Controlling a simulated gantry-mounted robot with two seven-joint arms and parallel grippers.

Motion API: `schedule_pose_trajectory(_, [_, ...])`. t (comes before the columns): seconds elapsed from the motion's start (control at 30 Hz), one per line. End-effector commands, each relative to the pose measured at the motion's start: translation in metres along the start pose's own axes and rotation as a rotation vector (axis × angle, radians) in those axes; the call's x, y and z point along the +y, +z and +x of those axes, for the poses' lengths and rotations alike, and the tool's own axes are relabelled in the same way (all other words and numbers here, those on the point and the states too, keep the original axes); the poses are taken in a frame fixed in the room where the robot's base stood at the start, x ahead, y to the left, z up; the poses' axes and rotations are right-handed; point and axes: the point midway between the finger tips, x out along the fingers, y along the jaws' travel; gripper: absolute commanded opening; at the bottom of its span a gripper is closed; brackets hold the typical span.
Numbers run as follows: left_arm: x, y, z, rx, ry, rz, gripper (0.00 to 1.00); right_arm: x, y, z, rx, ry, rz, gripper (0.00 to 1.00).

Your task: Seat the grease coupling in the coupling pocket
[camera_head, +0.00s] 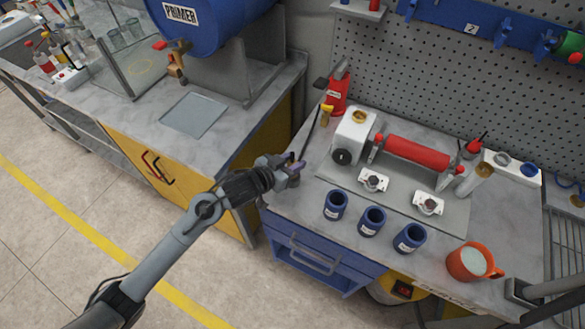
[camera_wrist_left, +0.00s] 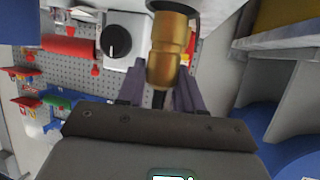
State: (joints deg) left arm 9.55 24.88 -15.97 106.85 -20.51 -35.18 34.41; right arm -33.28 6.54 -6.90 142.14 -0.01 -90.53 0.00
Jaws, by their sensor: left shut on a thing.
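A brass stepped coupling (camera_wrist_left: 166,55) stands out between the dark fingers of my left gripper (camera_wrist_left: 163,92) in the left wrist view. The left gripper is shut on it. In the head view the left gripper (camera_head: 296,166) is at the left front corner of the bench, left of the roller coater, and the coupling is too small to make out there. A white end housing (camera_head: 351,140) of the coater has a brass-rimmed round opening on top and a black knob in front. I cannot tell whether that opening is the coupling pocket. My right gripper is not in view.
The red roller (camera_head: 418,152) stands behind two small white blocks. Three blue cups (camera_head: 372,221) line the bench front, with an orange mug (camera_head: 474,262) to their right. A red upright tool (camera_head: 338,92) stands behind the housing. A gap separates this bench from the yellow cabinet (camera_head: 180,185).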

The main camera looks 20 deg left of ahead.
Motion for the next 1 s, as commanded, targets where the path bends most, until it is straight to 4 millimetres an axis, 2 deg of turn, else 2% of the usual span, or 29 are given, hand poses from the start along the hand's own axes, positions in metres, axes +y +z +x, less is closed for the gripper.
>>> schedule_pose_trajectory(0.2, [0.001,0.027,0.011,-0.003,0.000,0.000,0.00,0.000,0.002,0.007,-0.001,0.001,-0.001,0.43])
schedule_pose_trajectory(0.67, [0.001,0.032,0.013,0.000,0.000,0.000,0.00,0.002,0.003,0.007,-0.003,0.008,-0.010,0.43])
schedule_pose_trajectory(0.7, [0.001,0.032,0.013,-0.001,0.000,0.000,0.42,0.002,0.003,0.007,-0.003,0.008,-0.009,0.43])
schedule_pose_trajectory(0.83, [0.001,0.032,0.013,-0.001,0.000,0.000,0.61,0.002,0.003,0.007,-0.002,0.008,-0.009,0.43])
schedule_pose_trajectory(1.0, [0.001,0.032,0.013,-0.001,0.000,0.001,0.61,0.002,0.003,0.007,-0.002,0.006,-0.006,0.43])
